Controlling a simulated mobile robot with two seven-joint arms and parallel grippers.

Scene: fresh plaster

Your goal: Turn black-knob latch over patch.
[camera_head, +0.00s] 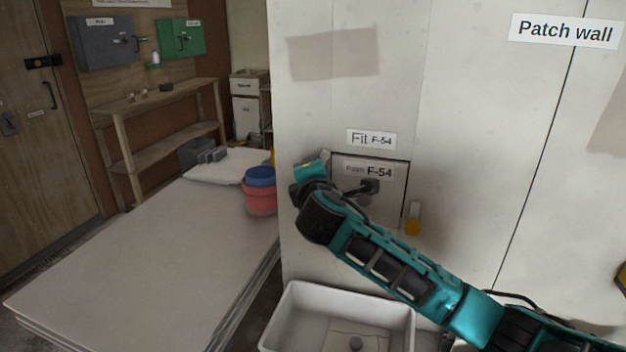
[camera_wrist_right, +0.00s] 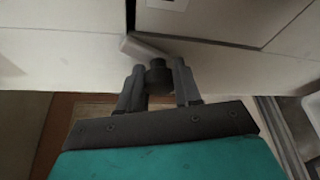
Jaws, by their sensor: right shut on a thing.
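The patch labelled F-54 (camera_head: 393,190) sits in an opening in the white wall, with a dark gap at its edges and a black handle (camera_head: 371,187) on its face. My right gripper (camera_wrist_right: 158,82) is shut on the black knob (camera_wrist_right: 157,74) of a pale latch (camera_wrist_right: 143,48), at the patch's upper left corner in the head view. The latch bar lies at a slant by the patch corner (camera_wrist_right: 225,14); how far it overlaps the patch is unclear. In the head view the gripper (camera_head: 318,172) mostly hides knob and latch. My left gripper is out of view.
A second latch with an orange knob (camera_head: 412,227) is at the patch's lower right. A white tub (camera_head: 291,318) stands below. On the left, a large table (camera_head: 150,240) carries a red and blue tub (camera_head: 261,200) near the wall.

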